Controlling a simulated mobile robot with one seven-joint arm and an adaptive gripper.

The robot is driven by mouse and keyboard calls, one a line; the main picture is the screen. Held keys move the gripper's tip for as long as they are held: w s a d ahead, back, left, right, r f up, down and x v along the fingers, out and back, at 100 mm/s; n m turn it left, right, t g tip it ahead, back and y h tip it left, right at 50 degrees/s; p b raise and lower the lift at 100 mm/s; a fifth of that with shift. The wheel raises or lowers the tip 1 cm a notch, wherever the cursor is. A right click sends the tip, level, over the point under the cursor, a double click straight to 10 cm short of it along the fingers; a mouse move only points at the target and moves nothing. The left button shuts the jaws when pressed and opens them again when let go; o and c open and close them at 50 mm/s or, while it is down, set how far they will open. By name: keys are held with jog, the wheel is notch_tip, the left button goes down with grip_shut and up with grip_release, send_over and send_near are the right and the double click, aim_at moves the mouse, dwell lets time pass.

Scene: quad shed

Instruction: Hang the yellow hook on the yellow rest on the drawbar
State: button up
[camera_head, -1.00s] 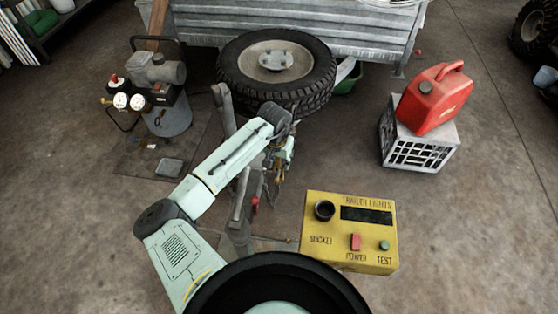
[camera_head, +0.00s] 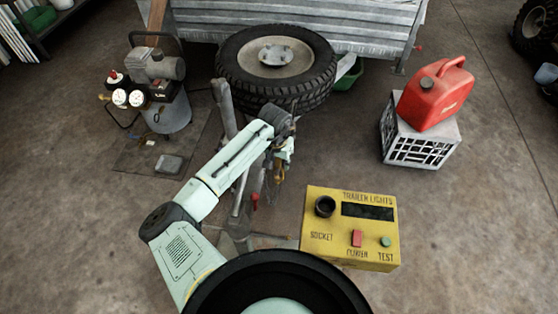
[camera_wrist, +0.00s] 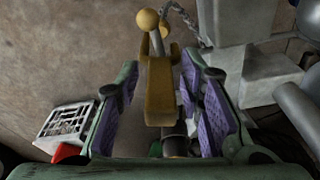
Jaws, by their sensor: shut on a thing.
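In the wrist view my gripper (camera_wrist: 165,100) has purple-padded fingers on both sides of a yellow-ochre piece, the yellow hook (camera_wrist: 160,92). It is shut on it. A thin prong with a yellow ball end (camera_wrist: 147,20) stands beyond the fingers, with a second rounded yellow end close behind. I cannot tell whether these belong to the hook or to the yellow rest. A chain (camera_wrist: 187,18) runs from there to the right. In the head view my gripper (camera_head: 281,160) is over the drawbar (camera_head: 230,112), with a little yellow showing; the rest is not distinct there.
A yellow trailer-lights box (camera_head: 330,245) stands right of the drawbar. A spare wheel (camera_head: 305,85) and the grey trailer (camera_head: 200,30) are behind. A compressor (camera_head: 172,115) is at left. A red jerry can (camera_head: 430,100) sits on a white crate (camera_head: 440,150) at right.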

jog(key=shift+f, duration=0.4)
jog(key=o, duration=1.2)
jog(key=shift+c, duration=0.2)
jog(key=o, duration=0.5)
notch_tip(320, 180, up, 6)
jog(key=p, duration=0.5)
jog(key=shift+r, duration=1.5)
